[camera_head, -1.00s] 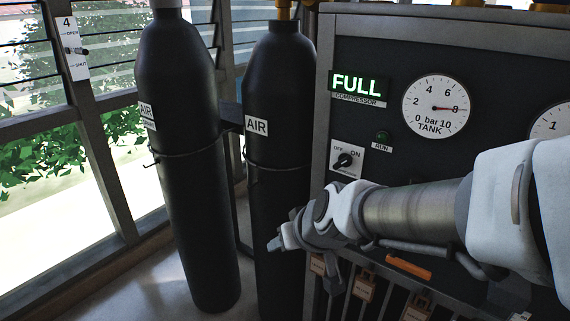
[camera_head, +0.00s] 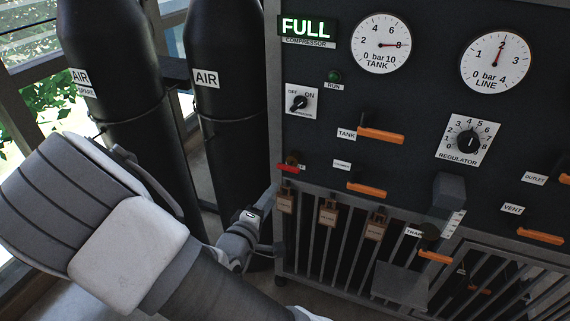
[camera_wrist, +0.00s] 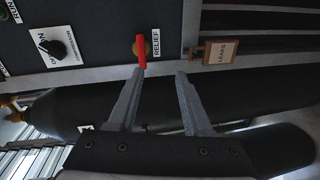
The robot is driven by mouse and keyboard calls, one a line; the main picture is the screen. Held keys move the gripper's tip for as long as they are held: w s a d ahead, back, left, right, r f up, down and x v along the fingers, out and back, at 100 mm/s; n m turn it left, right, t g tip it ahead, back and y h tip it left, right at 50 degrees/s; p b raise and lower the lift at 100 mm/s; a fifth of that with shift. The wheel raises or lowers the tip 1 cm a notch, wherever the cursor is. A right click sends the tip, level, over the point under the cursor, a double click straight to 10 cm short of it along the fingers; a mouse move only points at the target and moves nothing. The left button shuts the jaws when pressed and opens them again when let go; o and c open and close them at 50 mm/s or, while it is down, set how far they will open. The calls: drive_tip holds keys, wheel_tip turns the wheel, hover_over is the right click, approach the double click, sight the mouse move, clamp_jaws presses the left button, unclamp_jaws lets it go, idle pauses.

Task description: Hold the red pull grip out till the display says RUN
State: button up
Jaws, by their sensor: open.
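The red pull grip (camera_head: 291,167) sits at the lower left of the dark panel. In the wrist view the red grip (camera_wrist: 141,52) sticks out beside a RELIEF label. My gripper (camera_head: 268,222) is left of the panel's lower left edge, below the red grip. In the wrist view my gripper (camera_wrist: 160,75) is open, with nothing between its fingers. The left fingertip is close to the red grip's end; I cannot tell whether they touch.
Two black AIR cylinders (camera_head: 236,110) stand left of the panel. An OFF/ON switch (camera_head: 298,103), tank gauge (camera_head: 380,44) near 8 and line gauge (camera_head: 495,63) near 2 are on it. Orange handles (camera_head: 381,135) stick out. Brown tags, one marked LEAKS (camera_wrist: 217,52), hang below.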

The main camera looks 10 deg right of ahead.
sight(287, 170)
drive_tip(key=shift+n+t+h, duration=0.6)
drive_tip(key=shift+t+h, duration=0.1)
drive_tip(key=shift+d+r+b+x, duration=0.1)
drive_tip(key=shift+r+b+x, duration=0.2)
drive_tip(key=shift+x, duration=1.25)
drive_tip(key=shift+d+r+b+x, duration=0.1)
drive_tip(key=shift+r+b+x, duration=0.15)
drive_tip(key=shift+x, duration=1.3)
drive_tip(key=shift+d+r+b+x, duration=0.1)
drive_tip(key=shift+r+b+x, duration=0.15)
drive_tip(key=shift+x, duration=1.35)
drive_tip(key=shift+s+a+r+p, duration=0.1)
drive_tip(key=shift+s+p, duration=0.1)
drive_tip(key=shift+p, duration=0.15)
clamp_jaws()
